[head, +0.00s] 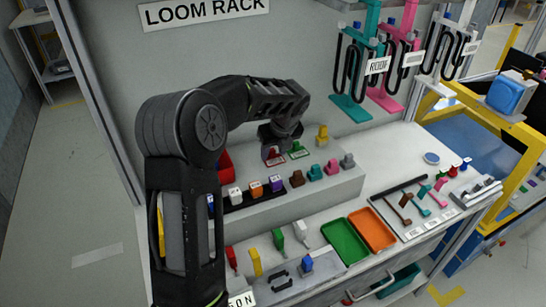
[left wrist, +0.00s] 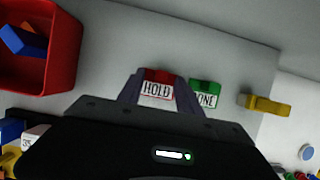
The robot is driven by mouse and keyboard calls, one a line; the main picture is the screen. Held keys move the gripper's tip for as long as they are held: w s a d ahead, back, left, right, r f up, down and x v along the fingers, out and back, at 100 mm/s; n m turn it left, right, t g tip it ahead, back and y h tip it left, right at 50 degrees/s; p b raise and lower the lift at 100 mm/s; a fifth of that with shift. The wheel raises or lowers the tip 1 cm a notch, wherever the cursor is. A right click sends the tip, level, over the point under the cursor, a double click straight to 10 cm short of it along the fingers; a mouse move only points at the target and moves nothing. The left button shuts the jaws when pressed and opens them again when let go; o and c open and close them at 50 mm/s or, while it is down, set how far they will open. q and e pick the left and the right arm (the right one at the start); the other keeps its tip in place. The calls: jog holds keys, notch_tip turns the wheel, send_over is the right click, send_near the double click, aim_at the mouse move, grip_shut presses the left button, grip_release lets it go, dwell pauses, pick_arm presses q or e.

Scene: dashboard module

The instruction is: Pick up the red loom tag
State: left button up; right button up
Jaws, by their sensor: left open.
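The red loom tag (left wrist: 158,88), with a white label reading HOLD, stands on the grey raised shelf. It also shows in the head view (head: 275,161), partly below my gripper. My left gripper (left wrist: 157,84) is open, with its two fingers on either side of the red tag in the left wrist view. In the head view my left gripper (head: 276,150) is right over the tag. Whether the fingers touch the tag cannot be told. My right gripper is not in view.
A green tag (left wrist: 205,96) stands close to the right of the red one. A yellow piece (left wrist: 264,104) lies further right, and a red bin (left wrist: 40,45) stands to the left. Several coloured connectors (head: 276,183) line the shelf's front. Green (head: 344,241) and orange (head: 372,230) trays lie below.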

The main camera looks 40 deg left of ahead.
aim_at(274, 159)
pick_arm(q)
jog(key=shift+c, duration=0.3)
grip_shut()
dwell(0.4)
notch_tip(274, 159, up, 10)
dwell(0.4)
dwell(0.5)
